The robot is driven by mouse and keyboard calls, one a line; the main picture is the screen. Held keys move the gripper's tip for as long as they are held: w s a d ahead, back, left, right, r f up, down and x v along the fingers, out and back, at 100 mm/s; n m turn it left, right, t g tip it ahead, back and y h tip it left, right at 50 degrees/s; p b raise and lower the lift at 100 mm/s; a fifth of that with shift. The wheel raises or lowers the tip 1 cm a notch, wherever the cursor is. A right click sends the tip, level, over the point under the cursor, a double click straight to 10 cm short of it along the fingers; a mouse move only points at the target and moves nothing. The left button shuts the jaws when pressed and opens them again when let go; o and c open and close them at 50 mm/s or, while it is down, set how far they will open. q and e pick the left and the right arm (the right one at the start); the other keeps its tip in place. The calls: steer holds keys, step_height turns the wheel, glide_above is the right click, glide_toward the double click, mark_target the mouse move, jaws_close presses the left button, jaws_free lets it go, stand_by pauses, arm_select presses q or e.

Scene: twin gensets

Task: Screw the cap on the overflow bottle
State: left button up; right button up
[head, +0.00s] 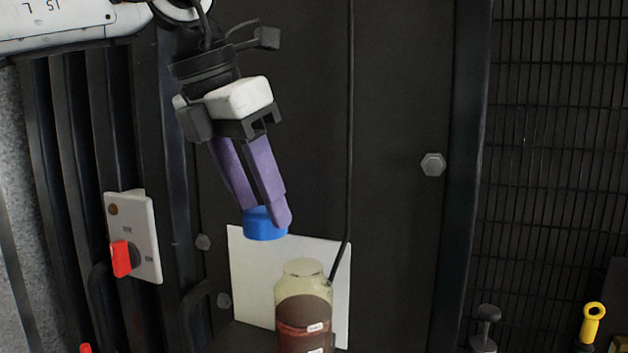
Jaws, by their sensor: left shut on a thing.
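My left gripper (266,213) comes in from the upper left with its purple fingers pointing down. It is shut on a blue cap (264,229), which it holds slightly tilted. The overflow bottle (304,308) stands below and a little right of the cap, apart from it. The bottle is pale and translucent, with dark reddish-brown liquid and small white labels. Its pale top has no cap on it, and its base is cut off by the lower edge. My right gripper is not in view.
A white plate (250,275) is behind the bottle on the dark panel (400,90). A thin black cable (350,130) runs down to the bottle. A switch plate with a red handle (121,258) is at left. A yellow-ringed handle (592,318) and a grey knob (486,322) are at lower right.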

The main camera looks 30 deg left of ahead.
arm_select(q)
steer(key=w+d+f, duration=0.1)
steer(key=d+f, duration=0.3)
steer(key=shift+w+d+b, duration=0.25)
steer(key=shift+d+b, duration=0.1)
steer(key=shift+d, duration=0.05)
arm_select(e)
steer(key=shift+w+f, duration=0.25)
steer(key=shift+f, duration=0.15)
arm_select(q)
steer(key=shift+f+b, duration=0.3)
steer(key=shift+f, duration=0.1)
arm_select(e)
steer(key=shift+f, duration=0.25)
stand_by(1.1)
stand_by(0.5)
arm_select(q)
steer(key=shift+w+m+h+p, duration=0.1)
steer(key=shift+m+h+p, duration=0.4)
steer(key=shift+m+p, duration=0.5)
steer(key=o, duration=1.1)
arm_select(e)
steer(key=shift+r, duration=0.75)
